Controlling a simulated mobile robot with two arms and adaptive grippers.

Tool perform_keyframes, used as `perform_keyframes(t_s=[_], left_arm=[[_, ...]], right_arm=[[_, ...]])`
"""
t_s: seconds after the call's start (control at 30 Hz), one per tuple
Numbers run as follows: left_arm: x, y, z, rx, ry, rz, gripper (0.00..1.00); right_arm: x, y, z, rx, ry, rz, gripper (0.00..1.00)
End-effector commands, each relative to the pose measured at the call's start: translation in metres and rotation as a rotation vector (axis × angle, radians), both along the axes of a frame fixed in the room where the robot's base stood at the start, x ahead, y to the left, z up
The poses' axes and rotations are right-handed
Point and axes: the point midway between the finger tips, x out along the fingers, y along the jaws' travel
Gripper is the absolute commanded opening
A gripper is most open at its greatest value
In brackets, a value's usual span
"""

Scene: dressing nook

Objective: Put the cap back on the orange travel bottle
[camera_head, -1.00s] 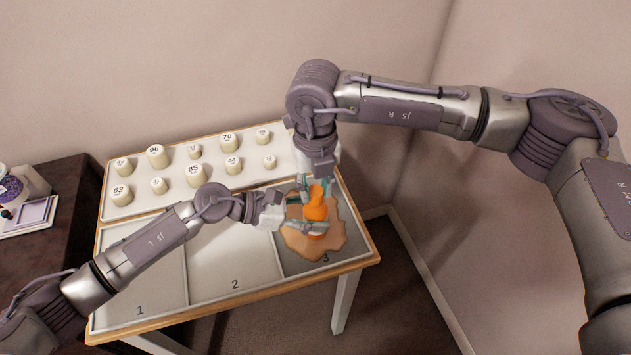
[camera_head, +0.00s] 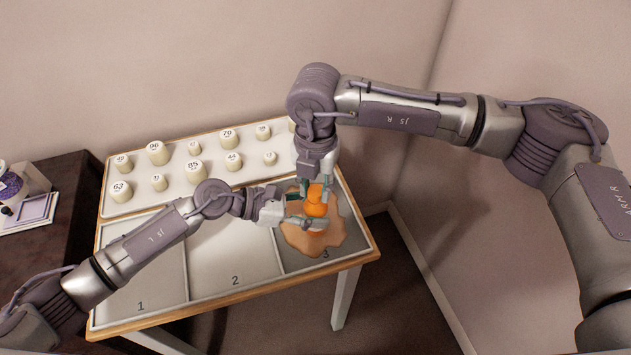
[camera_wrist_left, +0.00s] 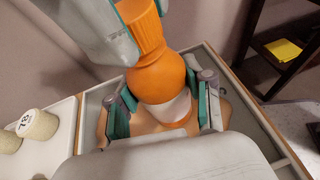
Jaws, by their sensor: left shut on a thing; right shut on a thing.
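The orange travel bottle (camera_head: 316,210) is upright over compartment 3, with a rounded orange shoulder (camera_wrist_left: 164,78) and a white band below it in the left wrist view. My left gripper (camera_head: 308,221) is shut on the bottle from the left, its teal-padded fingers (camera_wrist_left: 165,108) on either side of the body. The orange ribbed cap (camera_wrist_left: 139,28) is directly above the bottle and looks in contact with its top; I cannot tell whether it is fully seated. My right gripper (camera_head: 317,188) comes from above and is shut on the cap, hiding part of it.
A tan irregular patch (camera_head: 335,237) lies in compartment 3. Compartments 1 (camera_head: 140,285) and 2 (camera_head: 225,265) are empty. Several numbered cream jars (camera_head: 158,152) stand on the white back tray (camera_head: 130,205). A dark side table (camera_head: 75,200) is at the left.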

Motion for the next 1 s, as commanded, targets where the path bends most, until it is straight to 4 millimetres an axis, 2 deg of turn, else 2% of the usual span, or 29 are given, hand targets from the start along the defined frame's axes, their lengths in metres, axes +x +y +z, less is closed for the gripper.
perform_keyframes(t_s=[0.3, 0.5, 0.67, 0.93, 0.97, 1.0], left_arm=[[-0.0002, 0.0001, -0.0005, 0.001, 0.000, 0.000, 0.00], [-0.0002, 0.0001, -0.0006, 0.001, 0.000, 0.000, 0.00], [-0.0003, 0.0001, -0.0006, 0.001, 0.000, 0.000, 0.00], [-0.0003, 0.0001, -0.0006, 0.001, 0.001, -0.001, 0.00], [-0.0003, 0.0001, -0.0006, 0.001, 0.001, -0.001, 0.00], [-0.0003, 0.0001, -0.0006, 0.001, 0.001, -0.001, 0.00]], right_arm=[[-0.0001, 0.0005, -0.0005, 0.002, 0.002, -0.826, 0.21], [0.0000, 0.0004, -0.0006, 0.002, 0.001, -1.218, 0.21], [0.0004, 0.0005, -0.0002, 0.003, 0.001, -1.333, 0.21], [0.0006, 0.0004, -0.0001, 0.004, -0.001, -1.337, 0.21], [0.0006, 0.0004, -0.0001, 0.004, -0.001, -1.337, 0.36], [0.0005, 0.0003, -0.0001, 0.004, -0.001, -1.337, 0.43]])
